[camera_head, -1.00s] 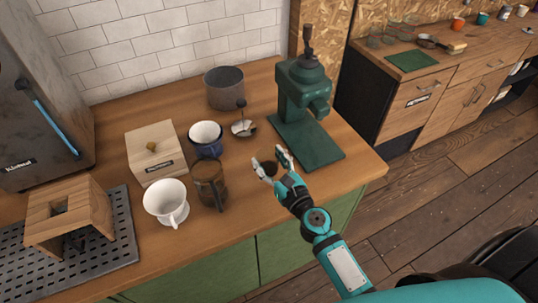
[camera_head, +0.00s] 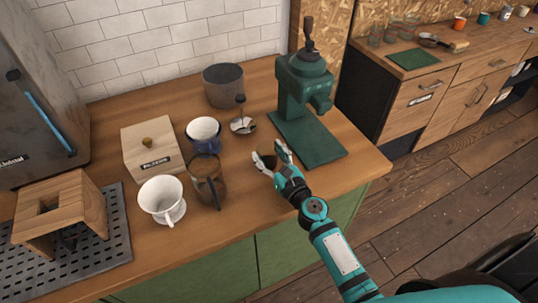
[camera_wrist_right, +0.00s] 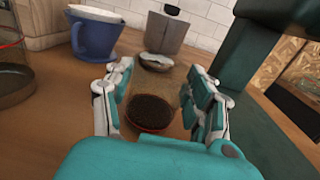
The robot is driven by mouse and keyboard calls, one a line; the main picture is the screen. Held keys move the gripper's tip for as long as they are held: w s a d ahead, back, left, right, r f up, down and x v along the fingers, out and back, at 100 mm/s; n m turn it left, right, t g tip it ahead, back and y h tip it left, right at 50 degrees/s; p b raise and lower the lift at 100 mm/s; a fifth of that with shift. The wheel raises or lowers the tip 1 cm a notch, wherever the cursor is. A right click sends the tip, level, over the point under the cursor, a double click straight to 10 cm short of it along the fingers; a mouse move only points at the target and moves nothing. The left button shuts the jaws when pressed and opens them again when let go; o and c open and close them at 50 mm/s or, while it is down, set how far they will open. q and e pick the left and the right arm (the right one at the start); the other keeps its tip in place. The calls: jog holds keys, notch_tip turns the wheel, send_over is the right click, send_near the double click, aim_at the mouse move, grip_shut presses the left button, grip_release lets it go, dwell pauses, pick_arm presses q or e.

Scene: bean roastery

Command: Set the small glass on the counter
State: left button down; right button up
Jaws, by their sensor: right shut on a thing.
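The small glass (camera_wrist_right: 150,112) shows in the right wrist view as a clear-walled vessel with dark brown contents at its bottom. It stands between the fingers of my right gripper (camera_wrist_right: 160,105), which is shut on it. In the head view the right gripper (camera_head: 270,160) is over the front part of the wooden counter (camera_head: 235,205), left of the green press. There the glass (camera_head: 268,162) shows only as a small dark patch between the fingers. I cannot tell whether its base touches the counter. My left gripper is not in view.
A grey pot (camera_head: 222,85) is behind. The green press (camera_head: 305,95) stands right. Counter in front of the jug is bare.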

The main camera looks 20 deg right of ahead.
jog(key=o, duration=1.4)
jog(key=shift+f, duration=0.15)
jog(key=shift+c, duration=0.2)
jog(key=shift+r, duration=0.25)
jog(key=shift+s+f, duration=0.15)
jog(key=shift+s, duration=0.2)
jog(key=s, duration=0.3)
jog(key=s+d+b, duration=0.1)
jog(key=s, duration=0.3)
jog(key=s+b, duration=0.1)
jog(key=s, duration=0.2)
jog(key=shift+s+d, duration=0.25)
jog(key=shift+s, duration=0.4)
